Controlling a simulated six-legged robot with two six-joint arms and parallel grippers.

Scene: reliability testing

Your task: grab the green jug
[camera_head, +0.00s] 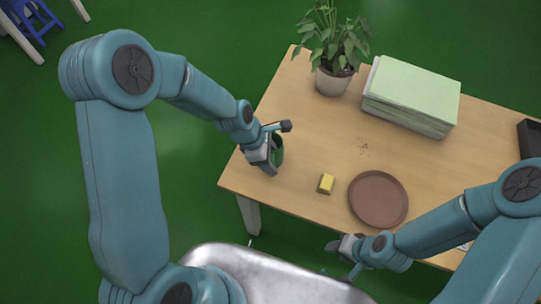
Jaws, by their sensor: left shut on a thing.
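The green jug (279,149) is at the left end of the wooden table, partly hidden by my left gripper. My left gripper (277,150) is shut on the jug, with one finger showing above it and one below. I cannot tell whether the jug touches the table top. My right gripper (340,256) is in front of the table's near edge, low in the view, away from the jug. Its fingers are small and partly hidden, so its opening is unclear.
The wooden table (300,185) bears a yellow block (326,184), a round brown plate (378,198), a potted plant (333,80), a stack of pale green paper (412,95) and a black tray (530,138). Bare table lies between the jug and the paper.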

